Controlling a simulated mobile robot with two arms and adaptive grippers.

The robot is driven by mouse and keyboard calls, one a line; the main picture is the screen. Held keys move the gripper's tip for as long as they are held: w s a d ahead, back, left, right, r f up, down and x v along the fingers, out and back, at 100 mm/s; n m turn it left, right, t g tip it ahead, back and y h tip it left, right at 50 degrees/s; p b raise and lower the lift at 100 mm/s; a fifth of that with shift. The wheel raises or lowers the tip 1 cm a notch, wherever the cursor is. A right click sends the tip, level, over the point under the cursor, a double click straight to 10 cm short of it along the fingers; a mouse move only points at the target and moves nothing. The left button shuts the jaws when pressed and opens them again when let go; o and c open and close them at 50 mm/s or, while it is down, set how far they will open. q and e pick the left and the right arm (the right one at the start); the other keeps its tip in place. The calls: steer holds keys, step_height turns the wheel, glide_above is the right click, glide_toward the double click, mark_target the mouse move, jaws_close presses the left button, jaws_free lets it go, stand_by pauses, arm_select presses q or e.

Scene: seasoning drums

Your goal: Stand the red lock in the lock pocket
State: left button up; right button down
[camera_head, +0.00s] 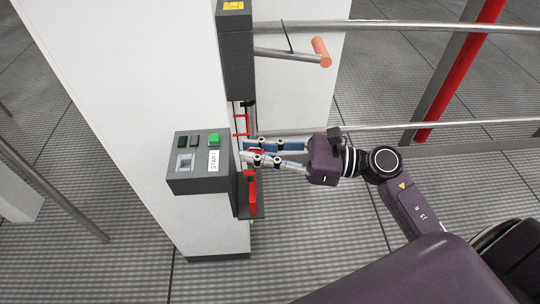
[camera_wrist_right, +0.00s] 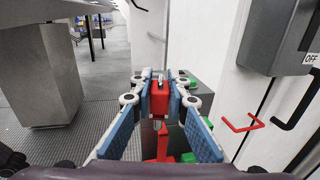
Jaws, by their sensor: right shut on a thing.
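My right gripper (camera_head: 249,151) reaches in from the right in the head view, its fingertips beside the grey control box. In the wrist view the gripper (camera_wrist_right: 160,88) is shut on the red lock (camera_wrist_right: 160,98), which has a pale metal top and sits between the blue-padded fingers. In the head view the fingers mostly hide the lock. Another red part (camera_wrist_right: 162,142) shows below the lock in the wrist view, and a red part (camera_head: 252,192) stands in a dark bracket below the gripper in the head view. I cannot clearly make out the lock pocket. My left gripper is out of view.
The grey control box (camera_head: 196,178) with a green button (camera_head: 214,139) and START label is fixed to a white column (camera_head: 125,70). A red U-shaped handle (camera_wrist_right: 241,123) juts out near the OFF box (camera_wrist_right: 275,45). Metal rails (camera_head: 400,26) cross behind my right arm.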

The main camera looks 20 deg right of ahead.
steer(key=w+a+r+n+g+y+p, duration=0.1)
steer(key=w+a+r, duration=0.2)
steer(key=a, duration=0.4)
steer(key=w+a+r+n+g+p, duration=0.1)
steer(key=w+a+r+g, duration=0.1)
steer(key=w+a+r, duration=0.2)
steer(key=a+r, duration=0.1)
steer(key=a, duration=0.2)
steer(key=shift+w+a+r+n+g+y, duration=0.25)
steer(key=shift+a+n+g+y, duration=0.05)
steer(key=shift+y, duration=0.1)
step_height(320, 180, down, 6)
steer(key=b, duration=0.6)
steer(key=shift+r, duration=0.1)
steer(key=shift+b, duration=0.65)
stand_by(1.2)
steer(key=shift+f+b, duration=0.5)
steer(key=shift+f+b, duration=1.35)
steer(key=shift+b, duration=0.15)
